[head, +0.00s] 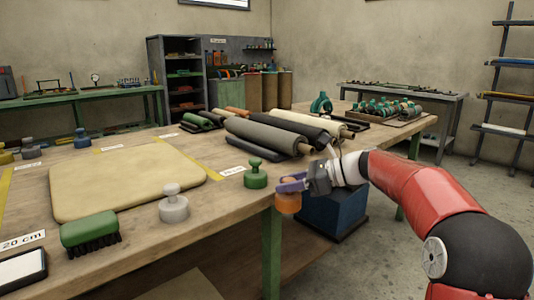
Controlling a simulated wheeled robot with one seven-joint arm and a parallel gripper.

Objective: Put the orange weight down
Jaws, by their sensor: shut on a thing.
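My gripper (292,184) is shut on the orange weight (288,203), by its upper part. The weight hangs below the purple fingers, which hide its top. In the head view it shows at the near right corner of the wooden table (225,212), overlapping the table's edge. It looks held in the air, with no surface seen directly under it; its exact distance from the edge is hard to tell.
A green weight (255,176) and a grey weight (174,205) stand on the table beside a tan sheet (130,180). A green brush (90,233) lies nearer. Rolls (262,136) lie behind. A blue bin (332,215) stands below the arm. Bare tabletop shows between the two weights.

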